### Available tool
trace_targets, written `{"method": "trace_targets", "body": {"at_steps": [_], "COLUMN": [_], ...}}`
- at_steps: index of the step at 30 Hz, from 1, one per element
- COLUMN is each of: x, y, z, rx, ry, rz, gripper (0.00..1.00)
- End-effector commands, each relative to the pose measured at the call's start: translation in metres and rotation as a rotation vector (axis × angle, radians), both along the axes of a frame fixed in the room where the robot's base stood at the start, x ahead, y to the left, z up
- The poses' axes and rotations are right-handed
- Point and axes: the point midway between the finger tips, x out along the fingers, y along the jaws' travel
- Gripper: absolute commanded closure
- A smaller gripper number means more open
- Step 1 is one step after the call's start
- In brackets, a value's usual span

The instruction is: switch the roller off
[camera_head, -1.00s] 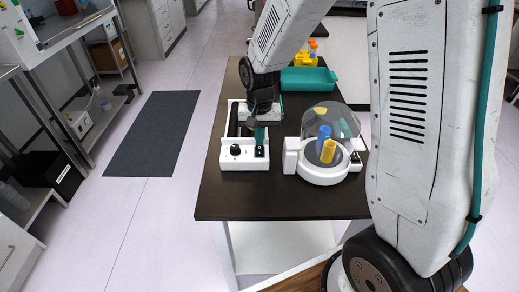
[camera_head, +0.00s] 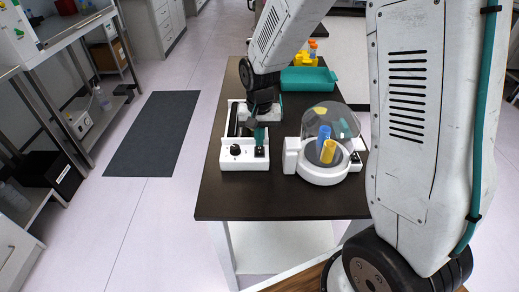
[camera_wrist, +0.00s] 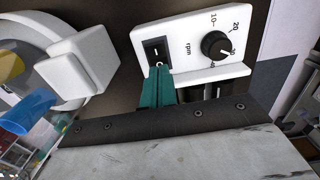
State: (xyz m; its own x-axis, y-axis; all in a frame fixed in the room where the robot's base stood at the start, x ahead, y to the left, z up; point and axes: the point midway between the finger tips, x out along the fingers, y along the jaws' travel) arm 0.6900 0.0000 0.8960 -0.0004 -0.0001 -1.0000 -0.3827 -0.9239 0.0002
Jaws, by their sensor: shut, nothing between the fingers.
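The roller (camera_head: 244,163) is a white device with a dark rod and a front panel, at the left of the dark table. Its panel carries a black knob (camera_wrist: 215,46) with an rpm scale and a black rocker switch (camera_wrist: 157,52) marked with a line and a circle. My gripper (camera_wrist: 160,73) is shut, its teal fingertips at the circle end of the switch, seemingly touching it. The fingertips hide part of that end. In the head view my gripper (camera_head: 259,137) is over the panel's right side, just above the switch (camera_head: 259,153).
A white device with a clear dome (camera_head: 336,124) holding a blue and a yellow tube stands just right of the roller. A teal tray (camera_head: 309,80) and yellow rack lie behind. The table front (camera_head: 280,200) is clear.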

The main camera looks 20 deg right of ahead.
Motion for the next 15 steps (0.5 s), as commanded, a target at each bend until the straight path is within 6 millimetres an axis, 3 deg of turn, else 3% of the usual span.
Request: {"method": "trace_targets", "body": {"at_steps": [15], "x": [0.001], "y": [0.0], "z": [0.043], "rx": [0.0], "ry": [-0.002], "rz": [0.0], "gripper": [1.0]}}
